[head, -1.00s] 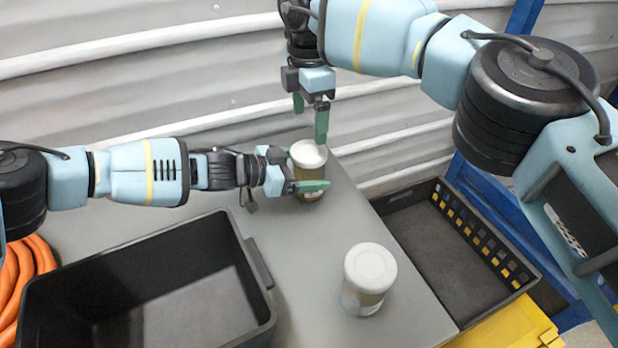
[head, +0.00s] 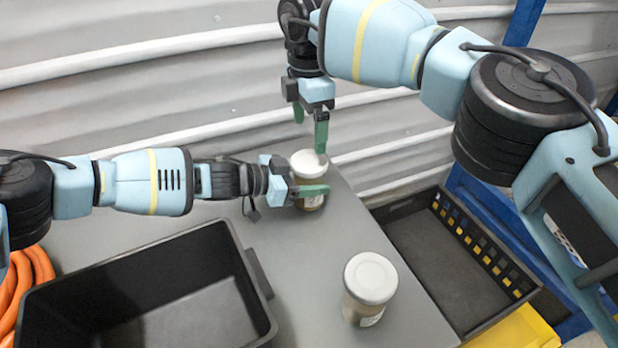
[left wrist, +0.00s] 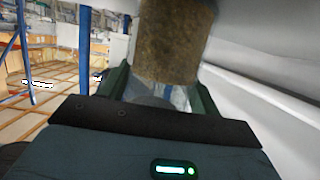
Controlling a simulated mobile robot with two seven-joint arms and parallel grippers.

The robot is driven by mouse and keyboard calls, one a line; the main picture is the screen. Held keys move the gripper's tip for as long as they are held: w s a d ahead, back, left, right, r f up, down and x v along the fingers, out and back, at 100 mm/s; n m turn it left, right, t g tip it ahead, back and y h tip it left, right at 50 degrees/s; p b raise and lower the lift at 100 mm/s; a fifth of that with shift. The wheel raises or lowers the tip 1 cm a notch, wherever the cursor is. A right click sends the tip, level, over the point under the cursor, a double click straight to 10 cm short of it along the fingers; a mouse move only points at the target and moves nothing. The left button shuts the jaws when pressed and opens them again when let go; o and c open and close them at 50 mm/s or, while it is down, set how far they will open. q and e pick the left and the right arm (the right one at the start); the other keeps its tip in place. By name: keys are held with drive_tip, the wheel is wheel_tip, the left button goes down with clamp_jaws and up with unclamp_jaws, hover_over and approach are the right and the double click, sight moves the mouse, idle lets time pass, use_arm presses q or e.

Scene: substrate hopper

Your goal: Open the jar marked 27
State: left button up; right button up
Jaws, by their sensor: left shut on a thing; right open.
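One jar with a white lid (head: 308,162) stands upright at the far edge of the grey table. My left gripper (head: 311,190) is shut around its body from the left. In the left wrist view the jar's brown contents (left wrist: 175,45) show between the green fingers. My right gripper (head: 310,125) is open, pointing down above the lid, with one fingertip close to it; I cannot tell if it touches. A second white-lidded jar (head: 369,285) stands apart on the table, nearer to me. No number can be read on either jar, so I cannot tell which is 27.
A black open bin (head: 262,310) stands on the table at the left. A dark crate (head: 470,300) sits past the table's right edge, by a yellow box (head: 520,330). A corrugated wall (head: 130,90) is close behind.

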sight(309, 159)
drive_tip(key=m, duration=0.2)
drive_tip(key=shift+a+f+m, duration=0.1)
drive_tip(key=shift+m, duration=1.1)
drive_tip(key=shift+f, duration=3.95)
drive_tip(key=shift+c, duration=0.5)
drive_tip(key=c, duration=0.9)
drive_tip(key=n, duration=0.9)
drive_tip(key=shift+r, duration=0.1)
drive_tip(key=n, duration=0.4)
drive_tip(key=shift+n, duration=0.3)
